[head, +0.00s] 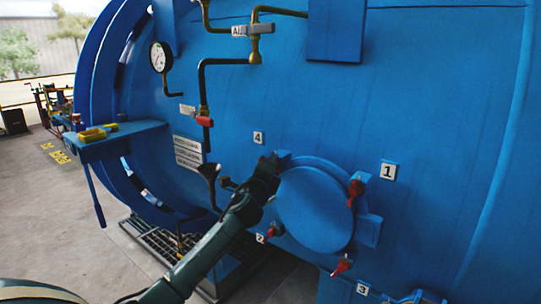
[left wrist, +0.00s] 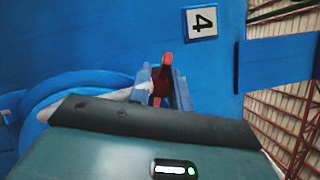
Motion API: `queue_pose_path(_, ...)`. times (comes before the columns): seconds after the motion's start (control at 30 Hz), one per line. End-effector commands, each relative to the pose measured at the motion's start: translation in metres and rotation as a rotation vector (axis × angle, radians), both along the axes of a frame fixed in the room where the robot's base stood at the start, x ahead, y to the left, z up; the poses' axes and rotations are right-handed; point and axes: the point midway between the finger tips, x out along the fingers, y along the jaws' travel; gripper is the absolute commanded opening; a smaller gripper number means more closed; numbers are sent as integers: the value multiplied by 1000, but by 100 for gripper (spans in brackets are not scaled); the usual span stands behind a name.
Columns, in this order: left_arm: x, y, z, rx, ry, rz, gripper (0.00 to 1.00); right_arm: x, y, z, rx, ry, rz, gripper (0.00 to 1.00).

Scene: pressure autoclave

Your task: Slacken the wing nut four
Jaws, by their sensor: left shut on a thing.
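The round blue hatch cover (head: 314,208) sits on the side of the large blue autoclave. Label 4 (head: 258,137) is above and left of the hatch; it also shows in the left wrist view (left wrist: 201,22). My left gripper (head: 271,166) reaches the hatch's upper left edge, below label 4. It is shut on wing nut four, whose red part (left wrist: 166,62) shows between the fingers in the left wrist view. The gripper hides this nut in the head view. My right gripper is not in view.
Other red wing nuts sit around the hatch: by label 1 (head: 355,190), by label 2 (head: 271,231) and by label 3 (head: 342,265). A red-handled valve (head: 204,121), black pipes and a gauge (head: 161,57) are at left. A blue shelf (head: 118,139) juts out far left.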

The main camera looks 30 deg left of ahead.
Motion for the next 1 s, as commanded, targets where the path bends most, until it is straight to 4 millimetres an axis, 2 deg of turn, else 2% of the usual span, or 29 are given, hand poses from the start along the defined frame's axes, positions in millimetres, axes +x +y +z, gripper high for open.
queue_pose_path(1.0,0,0,-4,-963,76,1,0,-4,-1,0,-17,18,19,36)
